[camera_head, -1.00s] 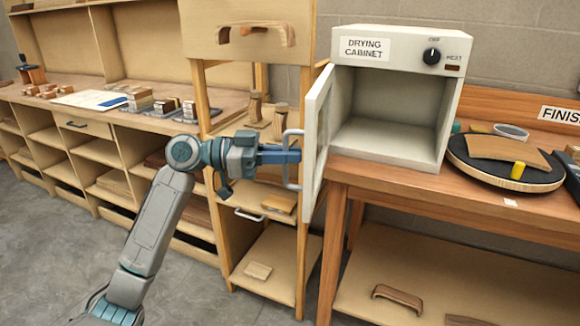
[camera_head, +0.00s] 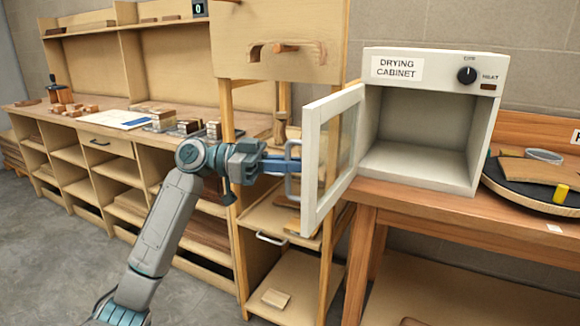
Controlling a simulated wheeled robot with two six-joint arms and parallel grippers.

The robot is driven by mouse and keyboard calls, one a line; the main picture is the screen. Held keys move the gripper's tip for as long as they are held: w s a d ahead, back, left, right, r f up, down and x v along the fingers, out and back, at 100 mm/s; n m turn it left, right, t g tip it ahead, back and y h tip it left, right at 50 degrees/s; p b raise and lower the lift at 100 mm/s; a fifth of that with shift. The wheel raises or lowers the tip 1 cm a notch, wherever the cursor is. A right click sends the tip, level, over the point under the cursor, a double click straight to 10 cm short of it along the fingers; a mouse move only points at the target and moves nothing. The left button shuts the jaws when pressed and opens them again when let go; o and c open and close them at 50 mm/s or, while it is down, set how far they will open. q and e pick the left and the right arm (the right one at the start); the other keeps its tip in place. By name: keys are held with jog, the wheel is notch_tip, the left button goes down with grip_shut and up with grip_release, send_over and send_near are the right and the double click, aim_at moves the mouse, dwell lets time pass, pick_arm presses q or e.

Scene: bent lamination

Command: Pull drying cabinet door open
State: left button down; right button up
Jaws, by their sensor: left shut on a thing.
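The drying cabinet (camera_head: 424,170) is a white box with a labelled front and a dark knob, standing on a wooden bench. Its door (camera_head: 310,165), a white frame with a glass pane, stands open, swung out to the left. The inside of the cabinet is in view and looks empty. My left gripper (camera_head: 290,165) is at the outer face of the door, its blue fingers shut on the grey door handle (camera_head: 290,183). The fingertips are partly hidden by the handle. My right gripper is not in view.
A wooden rack (camera_head: 235,215) with shelves stands close behind my left gripper and the door. On the bench, a round dark turntable (camera_head: 530,192) carries a curved wooden piece and a yellow cylinder. Grey floor (camera_head: 60,240) is clear at the left.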

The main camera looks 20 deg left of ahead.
pick_arm(q)
jog(key=c, duration=1.6)
grip_release()
jog(key=shift+a, duration=0.15)
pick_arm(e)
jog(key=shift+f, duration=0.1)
